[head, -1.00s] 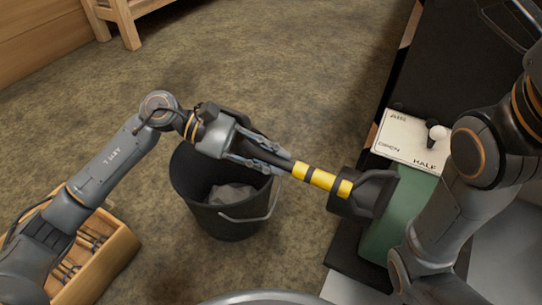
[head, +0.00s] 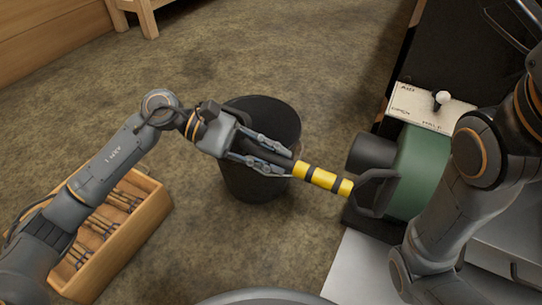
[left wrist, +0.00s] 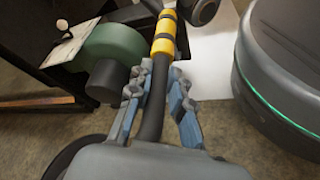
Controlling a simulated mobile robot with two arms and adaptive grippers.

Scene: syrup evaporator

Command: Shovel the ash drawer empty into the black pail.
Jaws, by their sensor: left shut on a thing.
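My left gripper (head: 280,160) is shut on the black handle of a shovel with yellow bands (head: 321,178). The shovel points right, and its dark end (head: 376,192) is near the green round housing; whether it touches anything I cannot tell. In the left wrist view the handle runs up between the fingers of my left gripper (left wrist: 156,88). The black pail (head: 262,112) stands on the floor behind and below the gripper, partly covered by it; its contents are hidden. No ash drawer can be clearly made out. My right arm is at the right, its gripper out of view.
A green round housing (head: 422,165) with a dark cylinder (head: 370,152) stands at the right, below a pale lever plate (head: 432,108). A wooden box (head: 140,235) of brushes or similar tools lies lower left. The brown floor beyond the pail is clear.

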